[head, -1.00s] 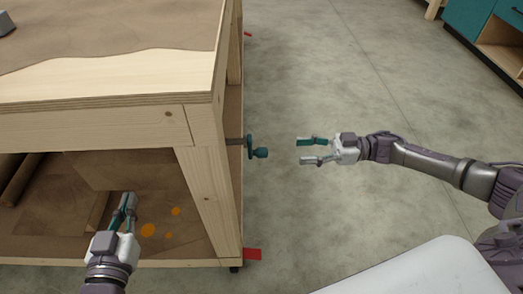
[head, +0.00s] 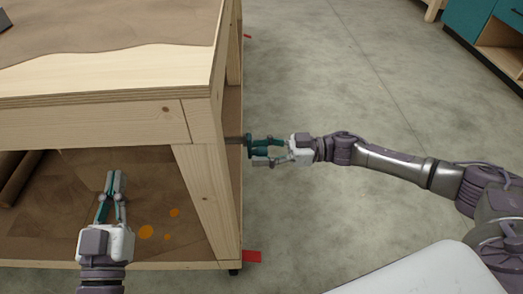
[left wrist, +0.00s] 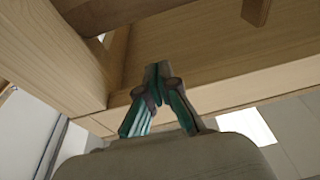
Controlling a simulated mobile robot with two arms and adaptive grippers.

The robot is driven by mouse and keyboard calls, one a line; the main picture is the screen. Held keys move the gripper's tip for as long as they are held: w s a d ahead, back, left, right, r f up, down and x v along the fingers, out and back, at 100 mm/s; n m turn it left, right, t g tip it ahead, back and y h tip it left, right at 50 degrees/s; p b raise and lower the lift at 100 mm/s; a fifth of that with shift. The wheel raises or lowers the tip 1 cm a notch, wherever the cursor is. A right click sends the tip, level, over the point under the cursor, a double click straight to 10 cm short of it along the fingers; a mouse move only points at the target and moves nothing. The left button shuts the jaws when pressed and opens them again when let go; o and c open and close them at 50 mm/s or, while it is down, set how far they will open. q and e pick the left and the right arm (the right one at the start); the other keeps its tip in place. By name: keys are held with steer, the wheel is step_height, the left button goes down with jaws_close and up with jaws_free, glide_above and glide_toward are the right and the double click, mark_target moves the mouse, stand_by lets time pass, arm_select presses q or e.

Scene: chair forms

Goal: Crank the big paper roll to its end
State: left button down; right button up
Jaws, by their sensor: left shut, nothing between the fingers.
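The crank (head: 249,147) is teal, on a short shaft that sticks out of the right side of the wooden table. My right gripper (head: 258,151) is at the crank, its fingers apart above and below the handle knob, which they mostly hide. I cannot tell whether they touch it. A brown paper roll (head: 17,180) shows under the tabletop at the left edge; the rest of it is out of view. My left gripper (head: 116,176) is shut and empty in front of the table's open underside; its fingers also show in the left wrist view (left wrist: 158,82).
The wooden table (head: 190,125) has brown paper on top and a front leg (head: 205,195) close to both grippers. Its lower shelf has orange spots (head: 146,232). A teal cabinet (head: 481,30) stands at the far right.

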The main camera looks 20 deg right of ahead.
jaws_close()
steer(key=shift+w, duration=0.1)
